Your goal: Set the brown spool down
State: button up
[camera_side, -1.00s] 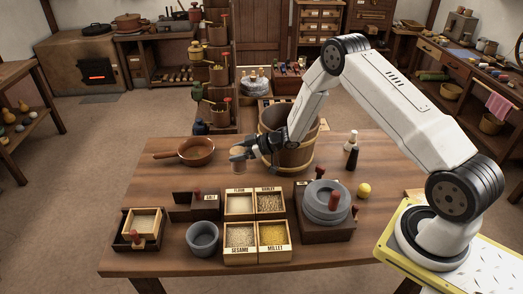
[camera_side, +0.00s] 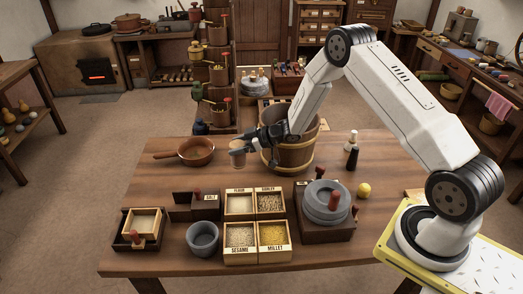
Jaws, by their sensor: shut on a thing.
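The brown spool (camera_side: 237,159) is a small, light brown, upright piece between the pan and the bucket. My gripper (camera_side: 239,146) reaches in from the right and is shut on the spool near its top. The fingers hide part of it. I cannot tell whether its base touches the wooden table (camera_side: 160,230) or hangs just above it.
A brown pan (camera_side: 196,151) is close on the left, and a wooden bucket (camera_side: 290,155) is close on the right, behind my wrist. Labelled grain boxes (camera_side: 255,216), a salt box (camera_side: 185,210) and a quern (camera_side: 326,212) stand nearer the front.

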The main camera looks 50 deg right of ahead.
jog(key=shift+a+r, duration=0.15)
jog(key=shift+r, duration=2.65)
jog(key=s+a+m+t+h, duration=0.1)
jog(key=s+a+m+h, duration=0.1)
jog(key=a, duration=2.4)
jog(key=s+a+f, duration=0.4)
jog(key=a+f, duration=0.1)
jog(key=a, duration=0.1)
jog(key=shift+s+f+m+t+h, duration=0.2)
jog(key=shift+s+m+t+h, duration=0.1)
jog(key=shift+s+t+h, duration=0.1)
jog(key=shift+f, duration=0.1)
jog(key=shift+w+f, duration=0.1)
jog(key=shift+f, duration=2.7)
